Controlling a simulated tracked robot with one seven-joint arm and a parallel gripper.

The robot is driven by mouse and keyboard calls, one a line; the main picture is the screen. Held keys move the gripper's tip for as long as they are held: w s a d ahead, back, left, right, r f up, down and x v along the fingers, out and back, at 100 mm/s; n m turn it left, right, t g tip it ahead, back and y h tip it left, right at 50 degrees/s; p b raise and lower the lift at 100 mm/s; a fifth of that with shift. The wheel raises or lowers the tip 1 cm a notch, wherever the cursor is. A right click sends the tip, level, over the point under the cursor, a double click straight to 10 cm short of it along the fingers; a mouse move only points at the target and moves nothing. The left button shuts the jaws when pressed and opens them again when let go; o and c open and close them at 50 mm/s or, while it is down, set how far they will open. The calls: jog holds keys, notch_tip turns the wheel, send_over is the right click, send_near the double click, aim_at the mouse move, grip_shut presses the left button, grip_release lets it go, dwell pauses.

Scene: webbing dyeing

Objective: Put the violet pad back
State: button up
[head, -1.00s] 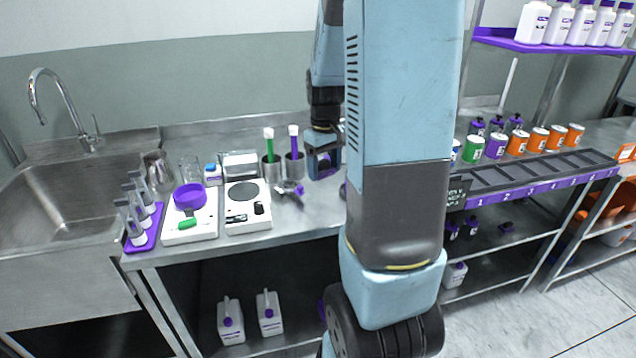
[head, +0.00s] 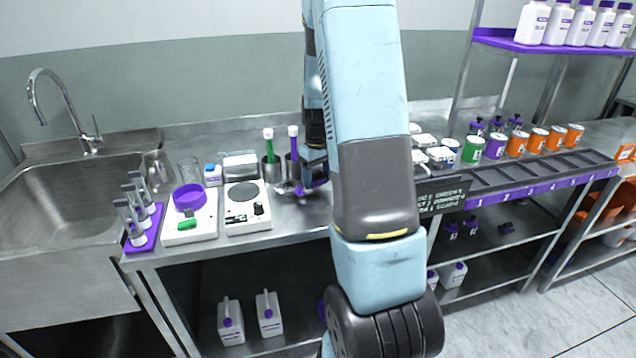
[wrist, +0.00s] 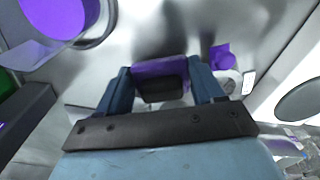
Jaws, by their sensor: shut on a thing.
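My gripper (wrist: 162,80) is shut on the violet pad (wrist: 158,69), a violet block with a dark part facing the wrist camera, seen between the two blue fingers. In the head view my gripper (head: 313,172) is low over the steel bench, just right of the metal cup with the violet-handled tool (head: 293,142). A bit of violet shows at its fingers; the rest of the pad is hidden by my arm there. I cannot tell whether the pad touches the bench.
A metal cup (head: 271,170) with a green-handled tool stands left of the gripper. Further left are a white scale (head: 247,222) and a white device with a violet bowl (head: 188,197). A dark slotted rack (head: 540,172) lies right. A small violet thing (wrist: 222,56) lies beside the gripper.

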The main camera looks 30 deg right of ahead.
aim_at(318, 173)
jog(key=shift+f, duration=1.05)
jog(key=shift+f, duration=0.15)
jog(key=o, duration=1)
notch_tip(318, 173, up, 12)
jog(key=shift+f, duration=0.25)
jog(key=s+a+r+t, duration=0.3)
jog(key=s+a+r, duration=0.75)
jog(key=r, duration=0.25)
jog(key=s+a+r+t, duration=0.1)
jog(key=s+a, duration=0.1)
jog(key=s, duration=0.2)
jog(key=s+a+r, duration=0.1)
jog(key=s+a, duration=0.2)
jog(key=s, duration=0.2)
jog(key=s+a+r+m+t, duration=0.1)
jog(key=s+a+r, duration=0.1)
jog(key=s, duration=0.3)
jog(key=shift+s+a+t, duration=0.2)
jog(key=shift+a+t, duration=0.1)
jog(key=shift+a, duration=0.2)
